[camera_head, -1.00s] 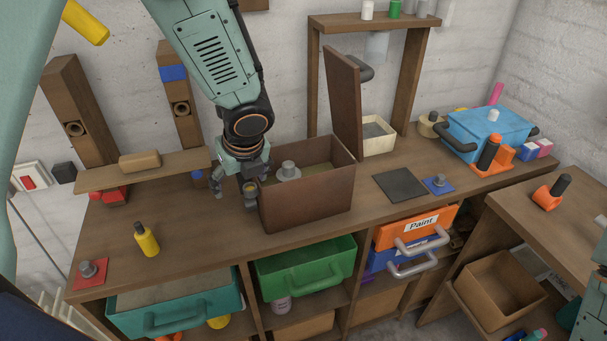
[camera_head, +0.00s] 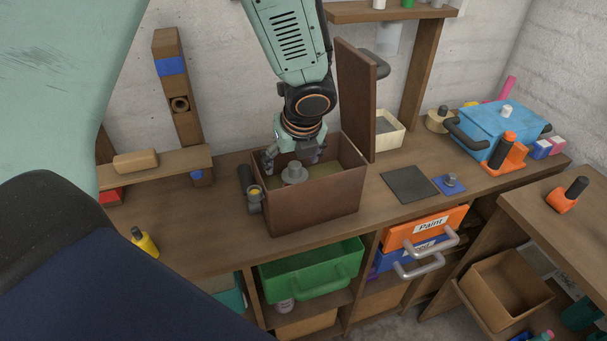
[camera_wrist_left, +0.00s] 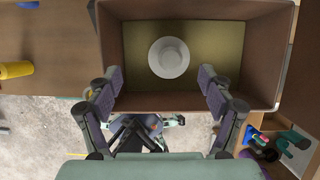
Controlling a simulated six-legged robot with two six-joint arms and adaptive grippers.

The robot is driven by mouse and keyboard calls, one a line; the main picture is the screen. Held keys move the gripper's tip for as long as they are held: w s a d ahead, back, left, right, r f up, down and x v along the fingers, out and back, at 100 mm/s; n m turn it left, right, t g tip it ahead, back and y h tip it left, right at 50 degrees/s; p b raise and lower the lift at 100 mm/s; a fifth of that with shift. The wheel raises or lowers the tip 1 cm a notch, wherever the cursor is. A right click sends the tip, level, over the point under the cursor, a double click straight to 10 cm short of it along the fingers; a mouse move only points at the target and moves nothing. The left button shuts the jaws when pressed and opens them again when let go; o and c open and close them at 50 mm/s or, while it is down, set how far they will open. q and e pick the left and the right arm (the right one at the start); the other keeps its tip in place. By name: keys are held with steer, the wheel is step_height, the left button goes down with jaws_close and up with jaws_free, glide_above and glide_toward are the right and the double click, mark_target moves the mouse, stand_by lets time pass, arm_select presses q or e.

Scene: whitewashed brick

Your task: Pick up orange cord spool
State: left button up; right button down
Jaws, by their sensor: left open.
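No cord spool that is plainly orange shows. A pale grey spool-shaped piece (camera_head: 294,174), a round disc with a short post on top, sits in the open brown box (camera_head: 318,200); it also shows in the left wrist view (camera_wrist_left: 169,57). My left gripper (camera_head: 289,160) points down over the box, open and empty, just above and behind the piece. In the left wrist view my left gripper's fingers (camera_wrist_left: 160,85) are spread at the near wall of the box, with the piece beyond and between them. A small orange cylinder with a dark peg (camera_head: 563,200) lies on the right bench.
The box's raised lid (camera_head: 355,95) stands at its right. A dark cylinder (camera_head: 245,178) stands close to its left side. A dark square plate (camera_head: 409,184) and a blue crate (camera_head: 500,125) are to the right.

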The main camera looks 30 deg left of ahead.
mark_target(296, 176)
arm_select(q)
steer(key=shift+w+d+f, duration=0.2)
steer(key=shift+w+f, duration=0.05)
steer(key=shift+w, duration=0.25)
steer(key=shift+w+f, duration=0.15)
steer(key=shift+f, duration=0.2)
steer(key=shift+f+b, duration=0.6)
steer(key=shift+f, duration=0.15)
steer(key=b+x, duration=0.1)
steer(key=x, duration=0.3)
steer(key=shift+a+f, duration=0.1)
steer(key=shift+f, duration=0.3)
steer(key=shift+w+f, duration=0.15)
steer(key=shift+f, duration=0.15)
steer(key=shift+r, duration=0.15)
steer(key=shift+s, duration=0.25)
steer(key=shift+c, duration=1.4)
steer(key=shift+w, duration=0.25)
steer(key=c, duration=0.5)
steer(key=shift+s, duration=0.2)
steer(key=c, duration=0.6)
steer(key=shift+w, duration=0.1)
steer(key=shift+c, duration=1.3)
steer(key=shift+w, duration=0.1)
jaws_close()
